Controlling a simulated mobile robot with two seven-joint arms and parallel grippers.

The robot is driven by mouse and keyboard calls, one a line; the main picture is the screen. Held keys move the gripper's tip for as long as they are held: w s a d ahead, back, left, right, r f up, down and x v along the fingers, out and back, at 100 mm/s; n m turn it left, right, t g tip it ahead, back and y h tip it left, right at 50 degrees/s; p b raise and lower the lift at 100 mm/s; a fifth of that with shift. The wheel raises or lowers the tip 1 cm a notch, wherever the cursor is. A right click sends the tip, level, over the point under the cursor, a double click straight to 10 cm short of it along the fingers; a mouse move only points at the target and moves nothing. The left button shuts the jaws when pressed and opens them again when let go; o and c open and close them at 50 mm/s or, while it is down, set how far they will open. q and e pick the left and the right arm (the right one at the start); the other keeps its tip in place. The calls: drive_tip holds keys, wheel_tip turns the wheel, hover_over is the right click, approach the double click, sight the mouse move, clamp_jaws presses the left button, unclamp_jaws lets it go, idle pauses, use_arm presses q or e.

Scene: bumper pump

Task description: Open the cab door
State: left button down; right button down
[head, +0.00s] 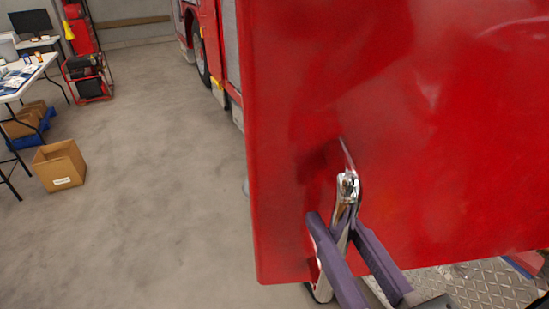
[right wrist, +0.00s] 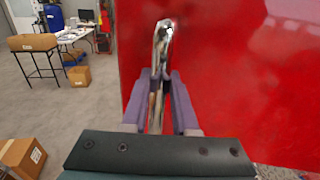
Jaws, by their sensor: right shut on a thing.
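The red cab door (head: 400,120) fills the right of the head view, and it also shows in the right wrist view (right wrist: 230,70). A chrome door handle (head: 348,186) stands upright near its left edge; it shows in the right wrist view too (right wrist: 162,45). My right gripper (head: 335,225) has its two purple fingers on either side of the handle, and it is shut on it. In the right wrist view the fingers (right wrist: 158,85) touch the handle's bar below its top bend. The door stands out from the truck body. My left gripper is not in view.
The red truck side with a wheel (head: 200,55) runs behind the door. A diamond-plate step (head: 470,285) lies below it at right. A cardboard box (head: 60,165), a table (head: 25,75) and a red-framed machine (head: 88,75) stand at left. The floor between is clear.

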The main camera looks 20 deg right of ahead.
drive_tip(key=c, duration=0.7)
unclamp_jaws()
drive_tip(key=s+b, duration=0.1)
drive_tip(key=s, duration=0.2)
drive_tip(key=s+b, duration=0.1)
drive_tip(key=s, duration=0.2)
drive_tip(key=s+b, duration=0.2)
drive_tip(key=s, duration=0.2)
drive_tip(key=shift+a, duration=0.25)
